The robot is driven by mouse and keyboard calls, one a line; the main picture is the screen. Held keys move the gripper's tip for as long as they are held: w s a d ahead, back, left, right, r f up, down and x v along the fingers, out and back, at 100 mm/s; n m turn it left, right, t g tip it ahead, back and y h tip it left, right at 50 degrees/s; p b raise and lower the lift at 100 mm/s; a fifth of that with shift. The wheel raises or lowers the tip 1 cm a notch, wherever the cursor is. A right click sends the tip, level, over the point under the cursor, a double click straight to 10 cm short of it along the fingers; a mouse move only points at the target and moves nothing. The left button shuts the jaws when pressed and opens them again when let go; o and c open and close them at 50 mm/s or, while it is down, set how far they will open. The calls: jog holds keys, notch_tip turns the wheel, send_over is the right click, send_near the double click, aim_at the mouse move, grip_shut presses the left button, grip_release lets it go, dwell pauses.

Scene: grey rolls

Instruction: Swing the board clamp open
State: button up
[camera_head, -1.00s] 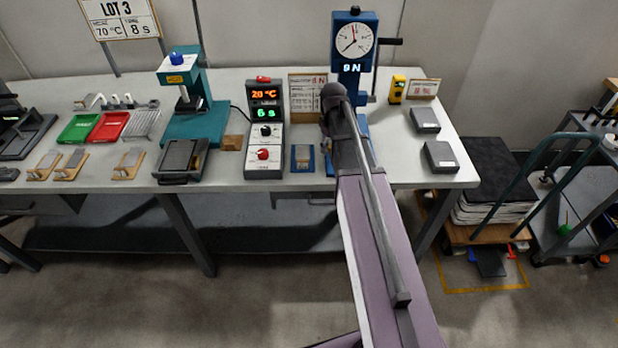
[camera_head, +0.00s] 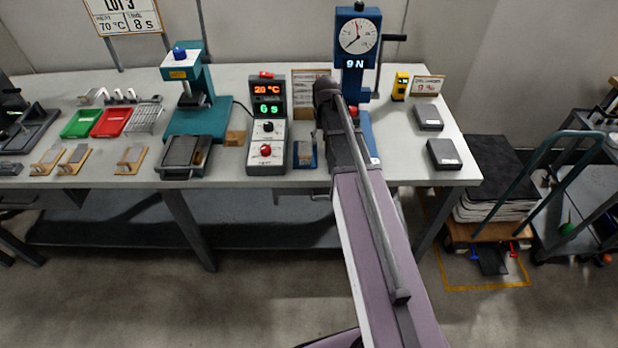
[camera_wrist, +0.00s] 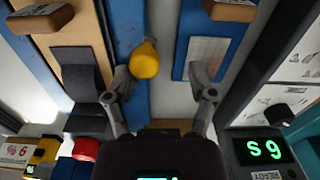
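A blue base (camera_wrist: 132,18) shows in the wrist view, with a wooden board (camera_wrist: 95,12) and a dark grey strip (camera_wrist: 80,72) on it. A yellow rounded knob (camera_wrist: 145,61) stands beside the board; it looks like the clamp's handle. How far the clamp is swung cannot be told. My gripper (camera_wrist: 160,85) is open and empty. Its fingers straddle the knob's line, and the knob is nearer the left finger. Contact cannot be told. In the head view my arm hides the gripper and clamp, in front of the blue gauge stand (camera_head: 354,78).
A control box (camera_head: 267,130) with lit displays and a small blue block (camera_head: 305,155) stand left of my arm. Grey boxes (camera_head: 443,154) lie to the right. A teal press (camera_head: 197,100) and trays (camera_head: 112,122) are farther left. The bench (camera_head: 225,178) has a clear front strip.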

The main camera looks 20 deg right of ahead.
jog(key=w+m, duration=0.1)
jog(key=m, duration=0.2)
jog(key=shift+w+a+m, duration=0.35)
jog(key=shift+m, duration=0.05)
jog(key=w+m, duration=0.1)
jog(key=m, duration=0.2)
jog(key=shift+w+a, duration=0.1)
jog(key=shift+w, duration=0.1)
notch_tip(320, 180, up, 14)
jog(key=p, duration=1.4)
jog(key=s+a+f+n+b, duration=0.4)
jog(key=s+f+b, duration=0.1)
jog(key=s, duration=0.5)
jog(key=s+a+f+n+b, duration=0.5)
jog(key=s, duration=0.5)
jog(key=shift+s, duration=0.4)
jog(key=shift+a+f, duration=0.1)
jog(key=shift+w, duration=0.1)
